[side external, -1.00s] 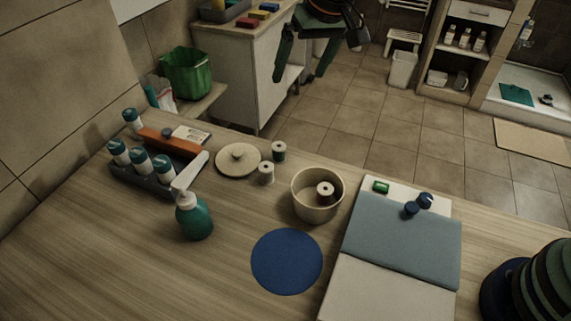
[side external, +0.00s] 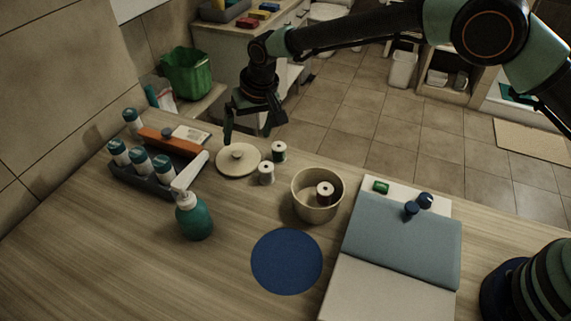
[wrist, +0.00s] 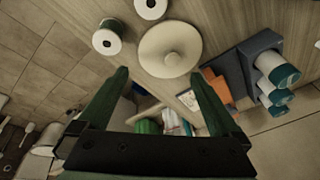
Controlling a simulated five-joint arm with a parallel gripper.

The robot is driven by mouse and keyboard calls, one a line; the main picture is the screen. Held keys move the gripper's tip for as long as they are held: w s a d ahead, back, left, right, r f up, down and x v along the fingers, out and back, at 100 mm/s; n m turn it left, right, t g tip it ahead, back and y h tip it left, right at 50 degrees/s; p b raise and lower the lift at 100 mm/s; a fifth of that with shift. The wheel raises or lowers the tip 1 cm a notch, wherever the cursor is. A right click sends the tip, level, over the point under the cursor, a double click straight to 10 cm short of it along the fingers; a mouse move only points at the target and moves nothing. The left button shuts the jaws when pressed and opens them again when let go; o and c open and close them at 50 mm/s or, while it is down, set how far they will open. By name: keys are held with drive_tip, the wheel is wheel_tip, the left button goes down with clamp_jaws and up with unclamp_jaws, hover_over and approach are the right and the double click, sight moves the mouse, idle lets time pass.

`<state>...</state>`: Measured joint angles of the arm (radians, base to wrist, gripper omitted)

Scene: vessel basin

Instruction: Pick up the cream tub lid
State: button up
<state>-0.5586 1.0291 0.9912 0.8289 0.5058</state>
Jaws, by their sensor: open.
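The cream tub lid (side external: 233,162), a round disc with a small knob on top, lies flat on the wooden table near its back edge. It also shows at the top middle of the wrist view (wrist: 166,62). The cream tub (side external: 312,209) stands to its right with a spool (side external: 324,191) inside. My gripper (side external: 247,135) is open and empty, above and just behind the lid, apart from it. In the wrist view my gripper (wrist: 160,82) has its fingers spread wide, with the lid beyond and between the tips.
Two spools (side external: 279,151) (side external: 266,173) stand close to the lid's right. A dark bottle tray (side external: 150,184) is to its left, and a green pump bottle (side external: 194,217) stands in front. A blue round mat (side external: 286,262) lies nearer, with bare table around it.

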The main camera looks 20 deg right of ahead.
sight(245, 154)
drive_tip(key=x, duration=0.3)
drive_tip(key=shift+s+f, duration=0.1)
drive_tip(key=shift+f, duration=0.35)
drive_tip(key=shift+x, duration=0.85)
drive_tip(key=c, duration=1.1)
